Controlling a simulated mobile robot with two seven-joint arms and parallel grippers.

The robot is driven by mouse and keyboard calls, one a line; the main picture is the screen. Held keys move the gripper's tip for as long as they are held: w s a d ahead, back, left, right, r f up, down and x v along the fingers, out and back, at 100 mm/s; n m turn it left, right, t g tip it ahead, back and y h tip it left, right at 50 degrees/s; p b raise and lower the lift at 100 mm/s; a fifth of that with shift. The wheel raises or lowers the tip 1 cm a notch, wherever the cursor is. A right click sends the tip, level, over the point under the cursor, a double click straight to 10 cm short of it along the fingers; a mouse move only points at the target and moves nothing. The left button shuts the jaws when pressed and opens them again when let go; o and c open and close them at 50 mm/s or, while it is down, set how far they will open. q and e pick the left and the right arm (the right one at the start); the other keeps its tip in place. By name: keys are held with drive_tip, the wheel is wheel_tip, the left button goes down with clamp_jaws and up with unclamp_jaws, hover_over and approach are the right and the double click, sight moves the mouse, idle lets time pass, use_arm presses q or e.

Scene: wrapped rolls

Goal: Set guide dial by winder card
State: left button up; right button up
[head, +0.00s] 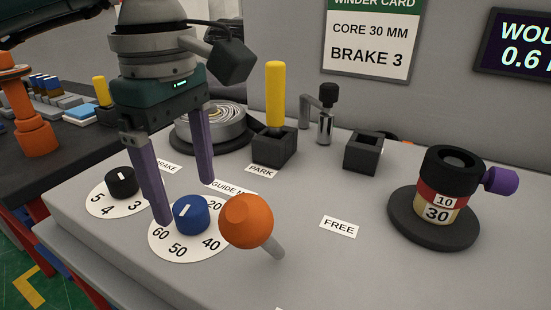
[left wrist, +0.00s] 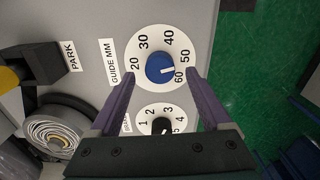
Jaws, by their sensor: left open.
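The guide dial is a blue knob (head: 191,213) on a white numbered disc (head: 178,250). It also shows in the left wrist view (left wrist: 158,68), where its white mark points near 60, toward the 50 side. My left gripper (head: 184,200) is open and empty, pointing down at the guide dial; its purple fingers are apart, one on each side of the knob, and I cannot tell whether they touch it. The winder card (head: 368,48) on the back wall reads CORE 30 MM and BRAKE 3; its upper edge is cut off. My right gripper is not in view.
The black brake dial (head: 121,182) sits left of the guide dial. An orange ball lever (head: 246,220) stands close on its right. A yellow handle (head: 275,95) rises behind by PARK. A core marked 30 (head: 437,214) stands at right. Bench around FREE (head: 338,228) is clear.

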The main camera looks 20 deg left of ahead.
sight(190, 205)
use_arm(q)
drive_tip(key=shift+f, duration=1.65)
drive_tip(key=shift+c, duration=0.3)
clamp_jaws()
